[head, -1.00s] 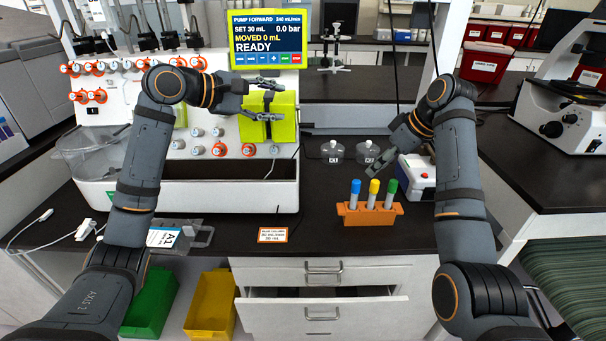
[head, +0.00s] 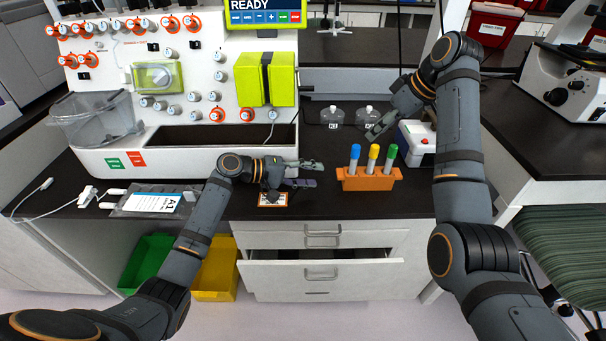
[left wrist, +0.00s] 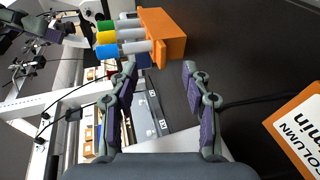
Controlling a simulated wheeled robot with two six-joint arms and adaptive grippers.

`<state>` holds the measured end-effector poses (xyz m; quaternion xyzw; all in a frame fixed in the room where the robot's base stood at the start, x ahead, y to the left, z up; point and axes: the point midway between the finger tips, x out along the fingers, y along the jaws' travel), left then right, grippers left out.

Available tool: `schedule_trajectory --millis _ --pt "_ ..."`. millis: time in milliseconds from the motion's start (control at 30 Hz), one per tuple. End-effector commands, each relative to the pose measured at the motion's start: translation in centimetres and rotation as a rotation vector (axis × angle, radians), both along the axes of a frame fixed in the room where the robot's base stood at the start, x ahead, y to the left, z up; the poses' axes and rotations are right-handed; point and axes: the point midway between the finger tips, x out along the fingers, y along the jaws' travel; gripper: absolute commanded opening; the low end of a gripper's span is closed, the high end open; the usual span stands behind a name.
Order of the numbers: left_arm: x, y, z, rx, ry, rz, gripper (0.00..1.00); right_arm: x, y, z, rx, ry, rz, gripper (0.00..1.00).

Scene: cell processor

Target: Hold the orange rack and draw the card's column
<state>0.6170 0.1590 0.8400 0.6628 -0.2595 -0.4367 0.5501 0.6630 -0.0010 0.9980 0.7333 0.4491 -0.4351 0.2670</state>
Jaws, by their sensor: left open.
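The orange rack (head: 369,181) stands upright on the dark bench, holding blue-capped (head: 354,158), yellow-capped (head: 373,158) and green-capped (head: 391,158) tubes. In the left wrist view the rack (left wrist: 165,35) is just beyond the fingertips. My left gripper (head: 318,173) is open and empty, low over the bench, left of the rack and apart from it; its fingers also show in the left wrist view (left wrist: 159,68). The orange-edged card (head: 272,200) lies at the bench edge, partly behind my left gripper; "COLUMN" reads on the card (left wrist: 300,130). My right gripper (head: 374,131) hangs behind the tubes, its finger gap unclear.
The white processor (head: 190,150) with a green block (head: 267,80) fills the left. Two clear bottles (head: 333,117) and a white-blue box with a red button (head: 418,140) stand behind the rack. A labelled flat pack (head: 150,203) lies left. A drawer (head: 320,275) is partly open below.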

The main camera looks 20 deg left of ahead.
Motion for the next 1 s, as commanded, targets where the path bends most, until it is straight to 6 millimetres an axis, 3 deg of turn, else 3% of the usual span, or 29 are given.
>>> schedule_trajectory --millis 200,400,767,1000 --pt "2.3 -3.9 -1.2 -0.005 0.0 -0.001 0.48 0.0 0.0 0.0 0.0 0.0 0.0 0.38" --pt "3.6 -6.2 -2.1 -0.002 0.0 0.0 0.48 0.0 0.0 0.0 0.0 0.0 0.0 0.38" --pt "4.0 -6.8 -2.4 0.001 0.0 0.0 0.48 0.0 0.0 0.0 0.0 0.0 0.0 0.38" --pt "4.0 -6.8 -2.4 0.001 0.0 0.0 0.18 0.0 0.0 0.0 0.0 0.0 0.0 0.38"
